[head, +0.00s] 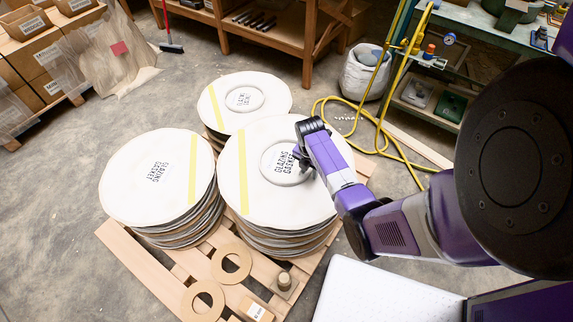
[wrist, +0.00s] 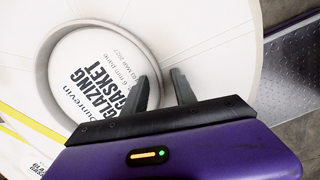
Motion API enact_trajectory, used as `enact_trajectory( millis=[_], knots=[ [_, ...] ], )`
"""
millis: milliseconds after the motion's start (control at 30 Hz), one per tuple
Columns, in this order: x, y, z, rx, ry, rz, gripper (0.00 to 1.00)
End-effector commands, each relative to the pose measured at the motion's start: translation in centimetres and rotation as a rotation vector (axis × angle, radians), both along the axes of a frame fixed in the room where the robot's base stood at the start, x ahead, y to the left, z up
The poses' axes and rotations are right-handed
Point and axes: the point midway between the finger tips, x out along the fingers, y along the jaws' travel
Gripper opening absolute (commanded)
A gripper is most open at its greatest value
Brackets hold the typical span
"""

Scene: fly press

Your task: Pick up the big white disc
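A big white disc (head: 250,185) with a yellow stripe tops the right-hand stack on the pallet. A raised round ring (head: 264,160) stands on it, around a "GLAZING GASKET" label; the disc (wrist: 215,40) and ring (wrist: 72,38) also show in the wrist view. My gripper (head: 301,160) is over this disc at the ring's right side. In the wrist view my gripper (wrist: 160,77) is open, one finger on the inner side of the ring's wall and the other outside it. Whether the fingers touch the wall I cannot tell.
Another large white disc (head: 150,185) tops the left stack, and a smaller ringed one (head: 265,95) tops the back stack. Two tan rings (head: 231,263) lie on the wooden pallet (head: 130,245). A yellow hose (head: 385,140) and white sack (head: 362,75) are at the right.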

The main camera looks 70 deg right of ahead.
Motion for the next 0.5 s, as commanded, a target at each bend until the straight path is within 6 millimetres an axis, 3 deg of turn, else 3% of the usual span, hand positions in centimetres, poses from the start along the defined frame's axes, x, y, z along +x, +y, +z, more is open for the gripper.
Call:
enact_trajectory(
  millis=[200, 367, 500],
  knots=[
    [0.01, -0.01, -0.05, 0.0, -0.001, -0.001, 0.33],
    [0.01, 0.0, -0.04, 0.0, -0.001, -0.001, 0.01],
    [0.0, 0.0, -0.04, 0.0, -0.001, -0.001, 0.0]
  ],
)
